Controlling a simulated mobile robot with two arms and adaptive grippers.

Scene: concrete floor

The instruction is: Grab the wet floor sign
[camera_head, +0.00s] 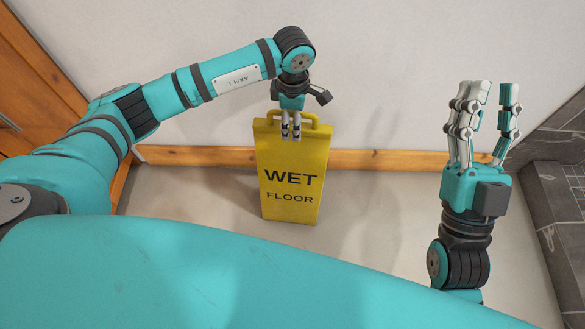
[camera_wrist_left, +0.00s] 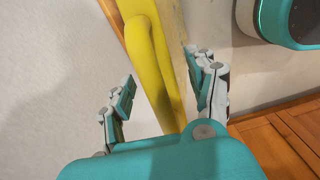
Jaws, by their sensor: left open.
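The yellow wet floor sign (camera_head: 290,172) stands upright on the floor near the back wall, with "WET FLOOR" on its front and a loop handle on top. My left gripper (camera_head: 291,137) points down at the handle, its fingers in front of the sign's top edge. In the left wrist view the yellow handle (camera_wrist_left: 158,45) passes between the two spread fingers of my left gripper (camera_wrist_left: 164,72). The fingers are open, with gaps to the handle visible. My right gripper (camera_head: 491,92) is open and empty, pointing up, well to the right of the sign.
A white wall with a wooden baseboard (camera_head: 390,160) runs behind the sign. A wooden door or panel (camera_head: 38,75) is at the left. Dark grey tiling (camera_head: 555,195) borders the right side. The floor (camera_head: 375,205) around the sign is clear.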

